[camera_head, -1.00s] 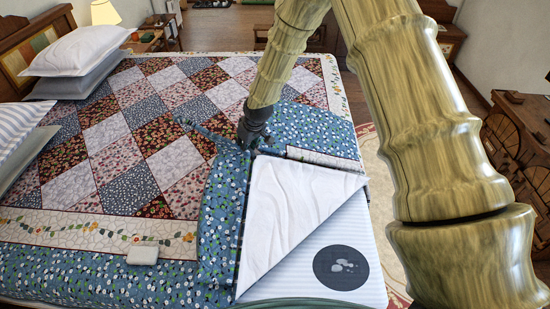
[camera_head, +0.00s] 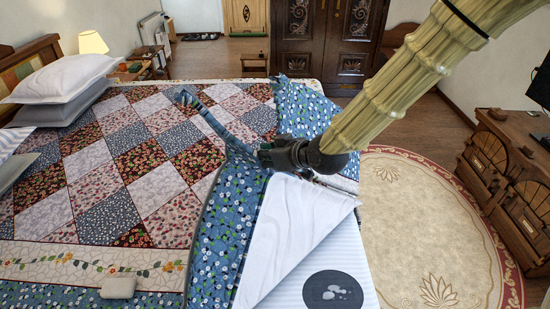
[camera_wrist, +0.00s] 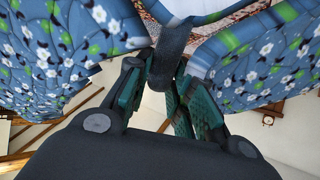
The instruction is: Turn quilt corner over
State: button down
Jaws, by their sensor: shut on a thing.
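The patchwork quilt (camera_head: 165,135) covers the bed, with a blue floral border. Its near right corner is turned back, showing blue floral cloth (camera_head: 235,205). My gripper (camera_head: 268,156) is shut on the quilt's edge, and a narrow blue strip of it sticks up to the left of the jaws. In the wrist view my gripper (camera_wrist: 168,65) has blue floral quilt cloth (camera_wrist: 55,40) hanging on both sides. The exact pinched spot is partly hidden by the fingers. Below the gripper, a folded white sheet (camera_head: 300,205) lies over the striped mattress (camera_head: 345,255).
A dark round patch (camera_head: 333,290) marks the mattress. A small pale box (camera_head: 118,288) lies on the quilt's border. Pillows (camera_head: 65,78) are at the left. A round rug (camera_head: 430,220) lies right of the bed, before a wooden cabinet (camera_head: 505,175).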

jog(key=shift+s+d+r, duration=0.2)
jog(key=shift+s+d, duration=0.15)
jog(key=c, duration=1.2)
grip_release()
jog(key=shift+c, duration=0.2)
jog(key=v, duration=1.2)
jog(key=shift+f, duration=0.2)
